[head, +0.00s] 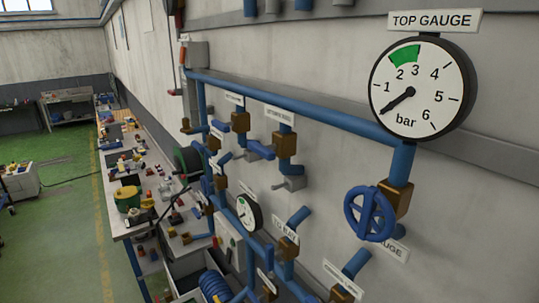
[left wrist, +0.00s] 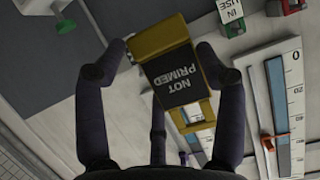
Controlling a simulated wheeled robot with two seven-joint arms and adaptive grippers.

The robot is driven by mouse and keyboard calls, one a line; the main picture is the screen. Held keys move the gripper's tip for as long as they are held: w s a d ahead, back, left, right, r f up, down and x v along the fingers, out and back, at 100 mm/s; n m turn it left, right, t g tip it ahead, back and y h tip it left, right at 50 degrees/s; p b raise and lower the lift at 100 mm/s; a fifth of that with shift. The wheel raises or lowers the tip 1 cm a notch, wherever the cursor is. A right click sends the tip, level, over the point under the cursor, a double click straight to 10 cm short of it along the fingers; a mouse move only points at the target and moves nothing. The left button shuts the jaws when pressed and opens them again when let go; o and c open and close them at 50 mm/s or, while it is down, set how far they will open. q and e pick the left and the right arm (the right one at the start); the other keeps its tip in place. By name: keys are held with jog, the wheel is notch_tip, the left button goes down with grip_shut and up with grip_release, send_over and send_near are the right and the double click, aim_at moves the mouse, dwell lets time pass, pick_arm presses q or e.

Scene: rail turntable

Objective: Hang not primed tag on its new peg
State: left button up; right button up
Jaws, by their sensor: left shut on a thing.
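My left gripper (left wrist: 163,52) is shut on the not primed tag (left wrist: 175,82) in the left wrist view. Neither gripper shows in the head view, and my right gripper is in no view.
In the left wrist view, an IN USE tag (left wrist: 230,12) hangs at the top, and a scale (left wrist: 288,95) with an orange marker stands at the right. The head view shows blue wall piping (head: 290,110), a top gauge (head: 422,88), a blue handwheel (head: 370,213) and a cluttered bench (head: 115,185).

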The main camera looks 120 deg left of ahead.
pick_arm(q)
jog(key=w+a+b, duration=0.1)
jog(key=a, duration=0.1)
jog(key=w+a, duration=0.1)
jog(key=shift+w+a+f+b, duration=0.15)
jog(key=shift+w+a+b, duration=0.2)
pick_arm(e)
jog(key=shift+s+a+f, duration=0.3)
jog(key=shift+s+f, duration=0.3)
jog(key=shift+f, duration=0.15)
